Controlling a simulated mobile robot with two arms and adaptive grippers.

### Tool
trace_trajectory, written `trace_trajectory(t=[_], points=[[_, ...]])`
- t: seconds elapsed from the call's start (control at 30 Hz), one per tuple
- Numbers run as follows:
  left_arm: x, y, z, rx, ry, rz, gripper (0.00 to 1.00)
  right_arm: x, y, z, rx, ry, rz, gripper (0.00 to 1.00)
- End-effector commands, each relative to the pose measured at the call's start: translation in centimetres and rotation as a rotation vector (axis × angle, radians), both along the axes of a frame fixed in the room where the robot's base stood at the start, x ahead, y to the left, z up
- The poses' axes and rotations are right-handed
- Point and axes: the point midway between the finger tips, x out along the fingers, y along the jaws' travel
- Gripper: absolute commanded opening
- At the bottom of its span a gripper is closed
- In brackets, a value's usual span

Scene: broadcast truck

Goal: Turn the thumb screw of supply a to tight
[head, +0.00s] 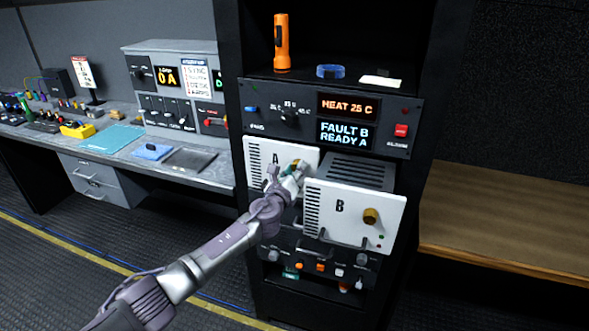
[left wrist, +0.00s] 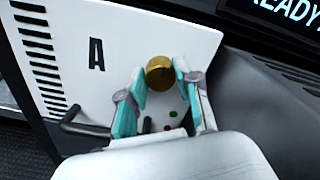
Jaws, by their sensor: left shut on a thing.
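Supply A (head: 262,158) is a white-fronted unit marked "A" in the rack, left of supply B (head: 340,212). Its brass thumb screw (left wrist: 160,72) shows between my left gripper's fingertips in the left wrist view. My left gripper (head: 294,169) is at the right part of A's front in the head view and hides most of the screw there. In the left wrist view the left gripper (left wrist: 160,82) has its teal-padded fingers on both sides of the screw, shut on it. A's dark handle (left wrist: 85,128) is left of the fingers. My right gripper is not in view.
Supply B stands further out than A, close to the right of my gripper, with its own brass screw (head: 370,216). Above is a panel (head: 330,115) reading "FAULT B READY A". A bare wooden bench (head: 510,215) is at right, a cluttered desk (head: 205,172) at left.

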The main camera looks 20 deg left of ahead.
Motion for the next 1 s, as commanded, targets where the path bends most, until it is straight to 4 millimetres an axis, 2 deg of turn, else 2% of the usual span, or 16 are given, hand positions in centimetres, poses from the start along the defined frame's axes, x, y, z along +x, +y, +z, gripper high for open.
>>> trace_trajectory(t=[0.47, 0.5, 0.6, 0.63, 1.0], points=[[-0.02, 0.03, -0.13, 0.017, 0.001, 0.0, 0.0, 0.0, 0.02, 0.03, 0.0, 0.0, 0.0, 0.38], [-0.02, 0.03, -0.13, 0.017, 0.001, 0.0, 0.38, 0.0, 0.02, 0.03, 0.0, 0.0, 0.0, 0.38], [-0.02, 0.03, -0.12, 0.016, 0.001, 0.0, 0.55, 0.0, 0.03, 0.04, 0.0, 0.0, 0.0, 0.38], [-0.02, 0.02, -0.1, 0.016, 0.001, 0.0, 0.58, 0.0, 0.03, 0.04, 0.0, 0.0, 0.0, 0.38], [-0.4, 0.06, -0.05, 0.015, -0.001, 0.0, 0.58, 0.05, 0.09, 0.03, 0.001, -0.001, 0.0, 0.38]])
